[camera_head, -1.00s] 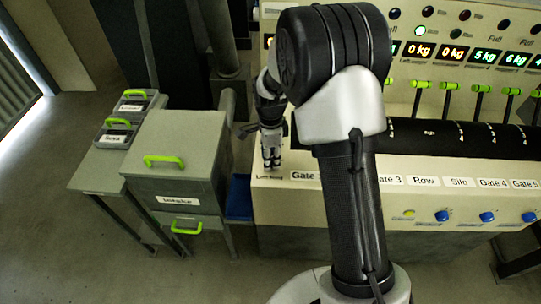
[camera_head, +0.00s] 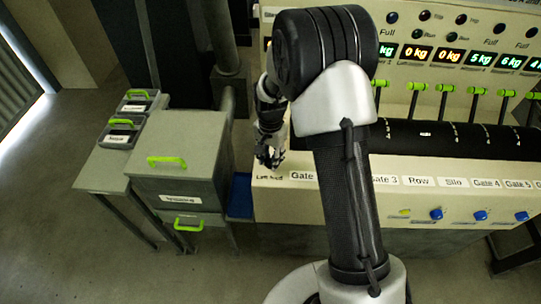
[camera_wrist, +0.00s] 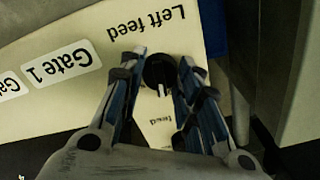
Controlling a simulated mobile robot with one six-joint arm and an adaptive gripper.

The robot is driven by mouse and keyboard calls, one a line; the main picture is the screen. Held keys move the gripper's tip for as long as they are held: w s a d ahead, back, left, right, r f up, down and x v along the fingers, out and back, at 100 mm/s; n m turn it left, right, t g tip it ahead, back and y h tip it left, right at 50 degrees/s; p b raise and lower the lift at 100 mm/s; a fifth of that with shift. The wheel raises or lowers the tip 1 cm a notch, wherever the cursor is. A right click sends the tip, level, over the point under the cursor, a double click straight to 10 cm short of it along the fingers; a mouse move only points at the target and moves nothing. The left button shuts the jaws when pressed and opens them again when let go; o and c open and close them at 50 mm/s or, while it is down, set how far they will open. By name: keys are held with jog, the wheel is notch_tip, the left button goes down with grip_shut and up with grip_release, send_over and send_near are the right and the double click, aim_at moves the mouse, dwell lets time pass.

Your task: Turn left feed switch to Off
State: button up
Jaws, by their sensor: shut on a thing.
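The left feed switch (camera_wrist: 158,68) is a small round black knob with a white mark pointing down in the wrist view. The "Left feed" label (camera_wrist: 147,22) shows upside down above it; small lettering below it is hard to read. My gripper (camera_wrist: 157,82) is shut on the knob, one finger on each side. In the head view my gripper (camera_head: 268,158) is at the left end of the cream panel (camera_head: 290,205), just above the "Left feed" label (camera_head: 270,177). It hides the knob there.
To the right are labels such as "Gate 1" (camera_wrist: 61,64), blue knobs (camera_head: 436,214) and green-topped levers (camera_head: 445,88) below weight displays. A grey cabinet (camera_head: 185,150) with green handles stands left of the panel. My arm covers part of the panel.

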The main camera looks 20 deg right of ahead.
aim_at(270, 158)
jog(key=shift+n, duration=0.6)
jog(key=o, duration=1.1)
jog(key=shift+r, duration=6)
